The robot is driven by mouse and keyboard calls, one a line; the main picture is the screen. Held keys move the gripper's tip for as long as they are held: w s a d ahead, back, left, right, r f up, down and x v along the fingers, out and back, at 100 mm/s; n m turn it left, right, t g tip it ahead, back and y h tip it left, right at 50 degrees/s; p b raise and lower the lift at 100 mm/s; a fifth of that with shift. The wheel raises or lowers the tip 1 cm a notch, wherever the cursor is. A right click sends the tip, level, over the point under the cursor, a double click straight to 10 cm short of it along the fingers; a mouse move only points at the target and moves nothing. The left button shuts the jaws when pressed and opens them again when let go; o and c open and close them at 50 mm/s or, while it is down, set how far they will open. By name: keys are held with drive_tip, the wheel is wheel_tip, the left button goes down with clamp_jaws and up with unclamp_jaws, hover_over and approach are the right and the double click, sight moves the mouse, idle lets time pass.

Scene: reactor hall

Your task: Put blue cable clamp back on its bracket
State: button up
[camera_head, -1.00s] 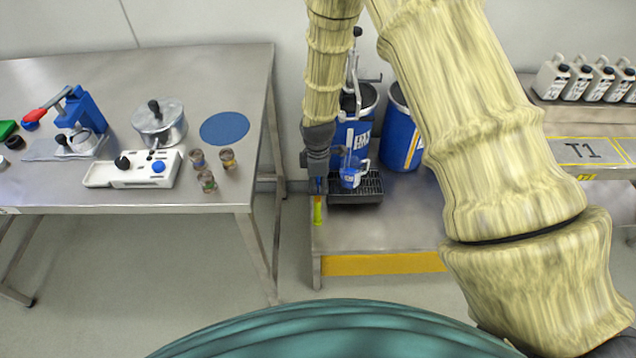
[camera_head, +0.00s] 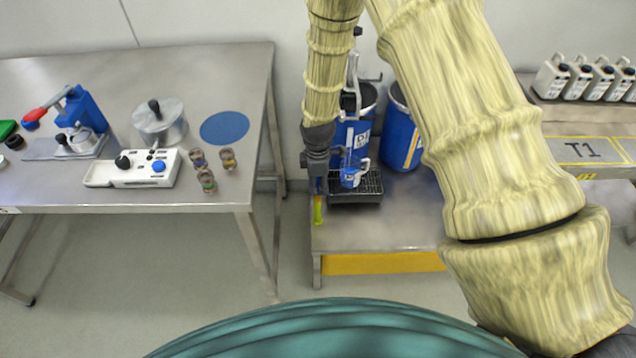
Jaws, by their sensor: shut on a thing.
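My gripper (camera_head: 318,187) points down at the left front part of the low platform, left of the black drip grille. It is shut on a small blue piece, which looks like the blue cable clamp (camera_head: 319,186); its shape is mostly hidden by the fingers. Directly below the fingertips in the picture stands a small yellow-green upright piece (camera_head: 318,211) with some orange at its top, at the platform's left edge. It may be the bracket; I cannot tell for sure, nor whether the clamp touches it.
A clear blue jug (camera_head: 352,172) stands on the black grille (camera_head: 366,190), close right of my gripper. Blue drums (camera_head: 401,140) stand behind. The steel table (camera_head: 222,180) on the left holds a pot, a press and small jars. The platform's front right (camera_head: 385,232) is clear.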

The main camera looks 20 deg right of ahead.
drive_tip(key=shift+f, duration=0.35)
idle(0.4)
drive_tip(key=o, duration=1)
wheel_tip(320, 180, up, 12)
idle(0.7)
